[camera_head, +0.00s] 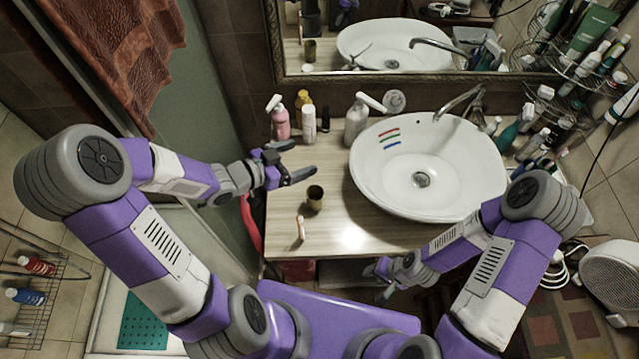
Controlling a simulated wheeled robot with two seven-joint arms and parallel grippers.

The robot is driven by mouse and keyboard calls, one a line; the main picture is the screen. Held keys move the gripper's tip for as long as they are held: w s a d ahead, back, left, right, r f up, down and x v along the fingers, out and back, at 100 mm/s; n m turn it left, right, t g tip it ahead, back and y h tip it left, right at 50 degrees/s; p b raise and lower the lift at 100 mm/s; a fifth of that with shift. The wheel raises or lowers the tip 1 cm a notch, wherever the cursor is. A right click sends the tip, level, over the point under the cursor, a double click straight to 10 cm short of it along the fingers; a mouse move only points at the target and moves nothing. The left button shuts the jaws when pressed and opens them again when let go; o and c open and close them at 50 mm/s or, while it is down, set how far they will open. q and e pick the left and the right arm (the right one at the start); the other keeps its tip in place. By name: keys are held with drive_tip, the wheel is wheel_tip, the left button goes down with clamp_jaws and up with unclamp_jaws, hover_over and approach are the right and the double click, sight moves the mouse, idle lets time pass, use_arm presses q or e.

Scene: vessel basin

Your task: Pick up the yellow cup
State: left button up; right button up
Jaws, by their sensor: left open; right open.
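The yellow cup (315,198), small and dull brass-coloured with a dark open top, stands upright on the left part of the wooden counter (285,225). My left gripper (302,160) is open and empty, with its fingers pointing right. It is above the counter's left side, a little behind the cup in the picture and apart from it. My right gripper (376,282) is low in front of the counter's front edge, below the basin and away from the cup. It is open, and nothing shows between its fingers.
A small white and reddish tube (301,228) stands in front of the cup. A white basin (430,185) fills the counter's right part. A pink bottle (279,118), a white bottle (309,125) and a pump bottle (356,118) stand behind. A mirror is at the back.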

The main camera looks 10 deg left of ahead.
use_arm(q)
wheel_tip(320, 180, down, 5)
drive_tip(key=s+b, duration=0.2)
drive_tip(key=b, duration=1.9)
approach(322, 191)
drive_tip(key=shift+w+d+f, duration=0.25)
drive_tip(key=shift+w+f, duration=0.35)
drive_tip(key=shift+f, duration=0.3)
drive_tip(key=shift+w+d+f+b, duration=0.25)
drive_tip(key=shift+w+d+b, duration=0.1)
drive_tip(key=shift+w, duration=0.05)
drive_tip(key=x, duration=0.2)
drive_tip(key=b+x, duration=0.1)
drive_tip(key=x, duration=0.1)
drive_tip(key=b+x, duration=0.1)
drive_tip(key=x, duration=0.1)
drive_tip(key=shift+w+d+r, duration=0.2)
drive_tip(key=shift+w+d, duration=0.05)
use_arm(e)
wheel_tip(322, 191, down, 25)
drive_tip(key=shift+s+r, duration=0.15)
drive_tip(key=shift+s, duration=0.2)
use_arm(q)
drive_tip(key=shift+r, duration=0.1)
drive_tip(key=c, duration=1)
